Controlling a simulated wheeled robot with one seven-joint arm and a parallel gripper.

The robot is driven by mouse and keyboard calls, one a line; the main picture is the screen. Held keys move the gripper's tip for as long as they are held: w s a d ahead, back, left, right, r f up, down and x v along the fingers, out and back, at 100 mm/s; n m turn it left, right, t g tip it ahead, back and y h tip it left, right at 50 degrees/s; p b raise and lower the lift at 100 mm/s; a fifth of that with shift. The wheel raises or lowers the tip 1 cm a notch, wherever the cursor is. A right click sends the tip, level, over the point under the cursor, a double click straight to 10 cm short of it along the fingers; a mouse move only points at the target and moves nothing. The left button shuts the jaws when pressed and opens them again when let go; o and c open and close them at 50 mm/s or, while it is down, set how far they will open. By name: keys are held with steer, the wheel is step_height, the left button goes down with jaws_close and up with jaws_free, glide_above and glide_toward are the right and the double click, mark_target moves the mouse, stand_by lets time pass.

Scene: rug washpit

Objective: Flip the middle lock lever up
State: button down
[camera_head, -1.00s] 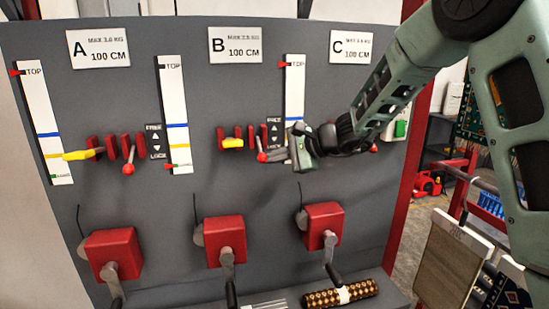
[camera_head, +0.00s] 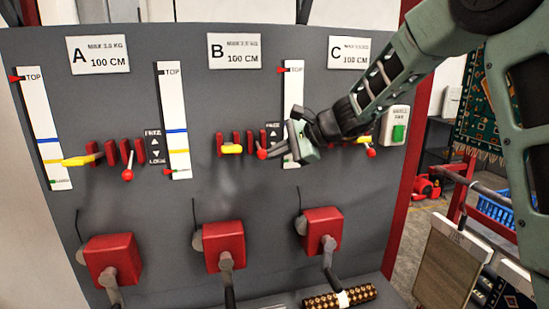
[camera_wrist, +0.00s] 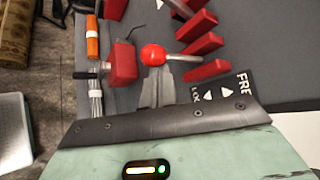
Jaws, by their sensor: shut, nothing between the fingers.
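The middle lock lever under plate B has a red ball (camera_head: 262,154) on a thin silver rod beside red brackets. Its ball stands a little higher against its brackets than the ball of lever A (camera_head: 127,174). My gripper (camera_head: 274,153) is shut and empty, its fingertips right beside the middle ball, from the right. In the wrist view the fingers (camera_wrist: 158,88) reach toward the red ball (camera_wrist: 153,54), which overlaps their tips; I cannot tell whether they touch. The FREE/LOCK label (camera_head: 274,131) beside the lever is partly hidden by my gripper.
A yellow handle (camera_head: 231,149) sits left of the middle ball. Lever C (camera_head: 371,153) and a green button (camera_head: 398,133) lie behind and right of my arm. Red crank boxes, the middle one (camera_head: 224,246), line the panel below. Bare panel lies between levers and cranks.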

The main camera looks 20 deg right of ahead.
steer(key=shift+w+r+b, duration=0.15)
steer(key=shift+r+b, duration=0.25)
steer(key=shift+r, duration=0.55)
steer(key=shift+w+r+b, duration=0.15)
steer(key=shift+r+b, duration=0.2)
steer(key=shift+r, duration=0.75)
